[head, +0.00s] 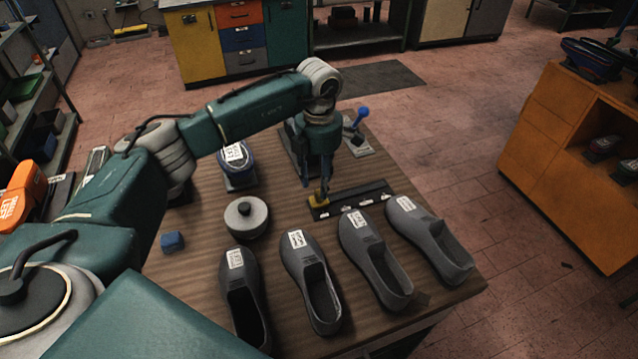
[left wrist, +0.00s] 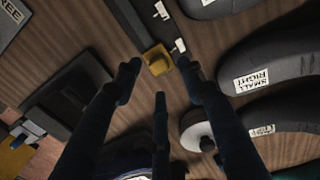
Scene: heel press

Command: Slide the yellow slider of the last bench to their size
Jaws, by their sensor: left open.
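The yellow slider (head: 317,201) sits at the left end of a dark rail (head: 372,194) with several small white labels, on the wooden bench (head: 200,290). My left gripper (head: 319,188) points down at the slider from above and hides part of it. In the left wrist view the slider (left wrist: 157,60) shows just ahead of and between the open fingertips (left wrist: 159,78). I cannot tell whether a finger touches it. Several grey shoes with white labels stand in front of the rail, such as this one (head: 312,270). One label in the left wrist view reads "SMALL RIGHT" (left wrist: 265,78).
A round grey piece (head: 246,217) and a small blue block (head: 172,241) lie left of the rail. A dark blue labelled object (head: 238,168) and a blue-knobbed lever (head: 360,116) stand farther back. An orange cabinet (head: 570,155) stands right, across open floor.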

